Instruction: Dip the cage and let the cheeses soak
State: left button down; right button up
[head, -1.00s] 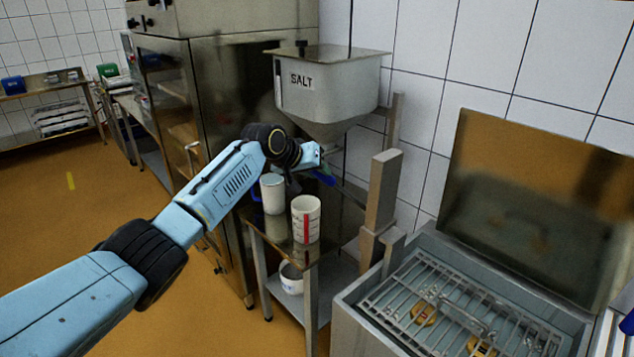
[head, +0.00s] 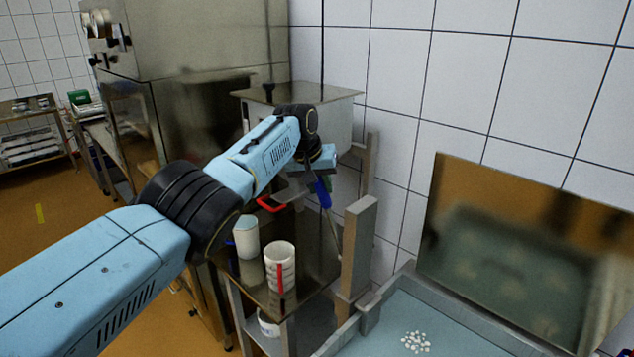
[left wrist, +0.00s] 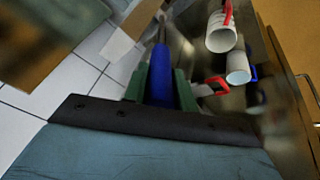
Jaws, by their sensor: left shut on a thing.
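The brine tank (head: 381,309) is at the lower right of the head view, partly cut off. Its pale blue surface shows, with a small cluster of white grains (head: 416,341) on it. I see no cage or cheeses in the part shown. My left gripper (head: 322,183) is beside the salt hopper (head: 335,118), above the small table. It is shut on a blue handle (head: 323,194) with a thin metal shaft pointing down; the handle also shows between green fingers in the left wrist view (left wrist: 162,80). The tool's lower end is unclear. My right gripper is not in view.
A red loop (head: 270,204) shows near the hopper. A post (head: 358,255) stands between table and tank.

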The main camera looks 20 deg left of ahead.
pick_arm(q)
jog(key=shift+w+r, duration=0.2)
jog(key=shift+r, duration=0.15)
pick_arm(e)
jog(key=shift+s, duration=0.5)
pick_arm(q)
jog(key=c, duration=1.4)
grip_release()
jog(key=shift+d, duration=0.1)
jog(key=shift+o, duration=1.4)
jog(key=shift+w+d+f, duration=0.15)
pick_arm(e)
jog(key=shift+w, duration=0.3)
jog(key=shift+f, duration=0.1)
pick_arm(q)
jog(key=shift+s+a+r, duration=0.2)
jog(key=shift+s+r, duration=0.15)
jog(key=shift+r, duration=0.2)
jog(key=b+v, duration=0.3)
jog(key=v, duration=0.9)
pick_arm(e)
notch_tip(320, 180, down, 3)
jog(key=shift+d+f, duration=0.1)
